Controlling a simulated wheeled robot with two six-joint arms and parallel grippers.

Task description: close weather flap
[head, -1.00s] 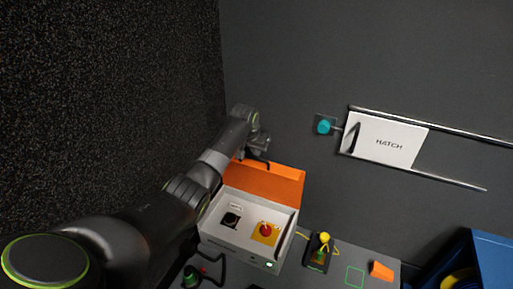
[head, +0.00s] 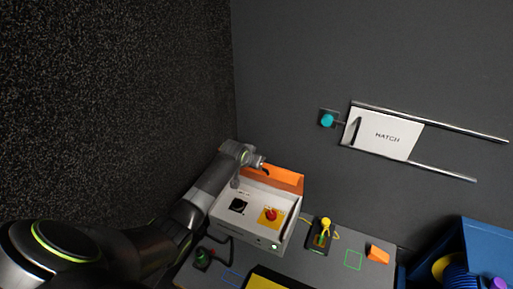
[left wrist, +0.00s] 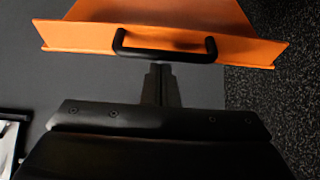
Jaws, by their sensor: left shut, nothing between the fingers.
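The orange weather flap (head: 284,180) stands raised at the back of the white control box (head: 241,236) in the head view. The box is open in front, with a black knob (head: 238,205) and a red button on a yellow plate (head: 271,215) showing. In the left wrist view the flap (left wrist: 170,12) spans the top, with a black handle (left wrist: 165,47) along its edge. My left gripper (left wrist: 160,70) is shut and empty, its fingertips close to the middle of the handle; I cannot tell whether they touch. In the head view my left gripper (head: 262,165) is at the flap's upper left. My right gripper is not in view.
A white hatch (head: 385,134) on rails and a teal knob (head: 327,121) are on the wall. A small device with a yellow top (head: 325,226) and an orange block (head: 377,254) sit on the counter. A blue bin (head: 480,250) is at right.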

